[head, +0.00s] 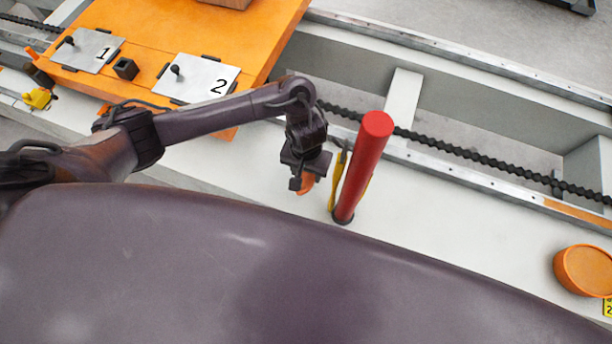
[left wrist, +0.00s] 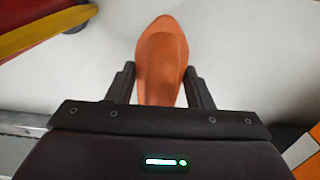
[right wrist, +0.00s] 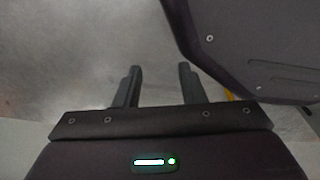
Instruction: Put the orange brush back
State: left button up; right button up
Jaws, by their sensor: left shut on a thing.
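The orange brush (left wrist: 162,62) is between the fingers of my left gripper (left wrist: 162,88), which is shut on it. Its rounded end points away from the wrist. In the head view the left gripper (head: 305,178) hangs over the pale surface just left of a red post, with a bit of the orange brush (head: 306,184) showing below it. My right gripper (right wrist: 160,84) is out of the head view; in its wrist view its fingers are apart with nothing between them.
The red post (head: 363,165) stands upright with yellow pieces beside it. An orange plate (head: 150,45) carries lids marked 1 (head: 95,50) and 2 (head: 197,78) and a small black socket (head: 125,68). An orange round container (head: 584,270) stands at the far right. A black chain (head: 480,156) runs behind.

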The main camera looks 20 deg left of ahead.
pick_arm(q)
jog(key=shift+f, duration=1.2)
pick_arm(e)
jog(key=shift+w+a+r, duration=0.15)
jog(key=shift+w+r, duration=0.05)
jog(key=shift+w, duration=0.65)
pick_arm(q)
jog(key=o, duration=0.9)
jog(key=shift+f, duration=0.1)
jog(key=shift+o, duration=0.2)
